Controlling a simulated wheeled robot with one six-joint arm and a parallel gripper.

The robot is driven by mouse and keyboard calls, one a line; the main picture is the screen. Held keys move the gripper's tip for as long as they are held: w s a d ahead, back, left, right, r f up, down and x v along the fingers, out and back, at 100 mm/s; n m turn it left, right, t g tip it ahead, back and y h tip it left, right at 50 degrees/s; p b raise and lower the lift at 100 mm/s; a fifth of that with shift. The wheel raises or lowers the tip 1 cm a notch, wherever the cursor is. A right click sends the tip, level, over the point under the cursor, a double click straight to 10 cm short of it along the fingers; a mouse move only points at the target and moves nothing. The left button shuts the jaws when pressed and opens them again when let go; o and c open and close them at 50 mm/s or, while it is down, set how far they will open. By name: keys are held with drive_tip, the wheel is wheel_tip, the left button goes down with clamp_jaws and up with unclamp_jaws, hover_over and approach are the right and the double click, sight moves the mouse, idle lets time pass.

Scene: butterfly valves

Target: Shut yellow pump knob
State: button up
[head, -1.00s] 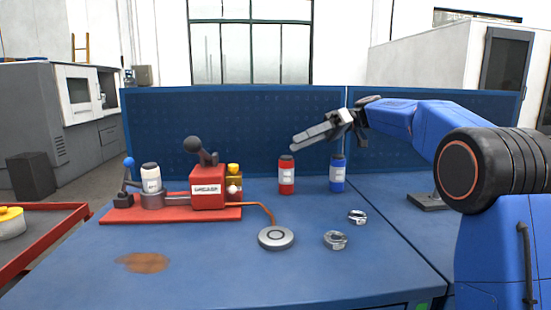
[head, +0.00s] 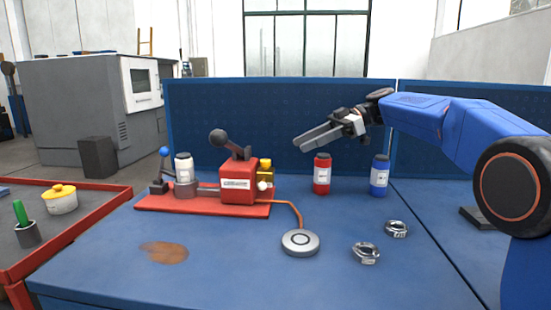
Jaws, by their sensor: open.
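The pump unit stands on a red base plate (head: 160,204) on the blue workbench.
A red bottle (head: 321,175) and a blue bottle (head: 379,177) stand right of the pump. A round grey disc (head: 300,243) and two metal clamp rings (head: 366,253) lie in front. A blue-knobbed lever (head: 164,152) and white bottle (head: 184,168) are on the plate's left.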

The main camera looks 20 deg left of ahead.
sight(269, 160)
drive_tip(key=x, duration=1)
drive_tip(key=shift+s+a+f, duration=0.1)
drive_tip(key=shift+s+a, duration=0.05)
drive_tip(key=c, duration=1.1)
